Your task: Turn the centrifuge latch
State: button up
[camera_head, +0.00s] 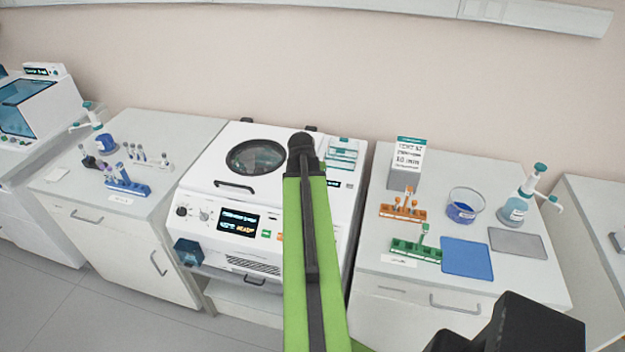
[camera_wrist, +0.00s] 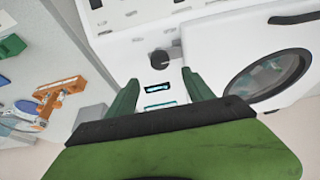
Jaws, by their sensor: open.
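The centrifuge (camera_head: 270,205) is a white machine with a round-windowed lid (camera_head: 215,160), seen in the head view. In the wrist view, a dark round knob (camera_wrist: 160,60), which looks like the latch, sits on its white top panel beside the lid window (camera_wrist: 265,75). In the head view my green arm covers that area. My gripper (camera_wrist: 159,77) is open, with two dark green fingers apart and nothing between them. The knob appears beyond the fingertips, roughly between them and apart from them. Which way the latch is turned is too small to tell.
The front panel has a lit screen (camera_head: 238,222). A bench on the right holds an orange rack (camera_head: 403,208), a green rack (camera_head: 415,248), a blue mat (camera_head: 467,258) and a beaker (camera_head: 464,205). The left bench holds a blue tube rack (camera_head: 127,186).

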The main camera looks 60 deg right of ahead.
jog(key=p+v, duration=0.5)
jog(key=v, duration=0.2)
jog(key=shift+a+r, duration=0.2)
jog(key=shift+r, duration=0.15)
jog(key=shift+s, duration=0.1)
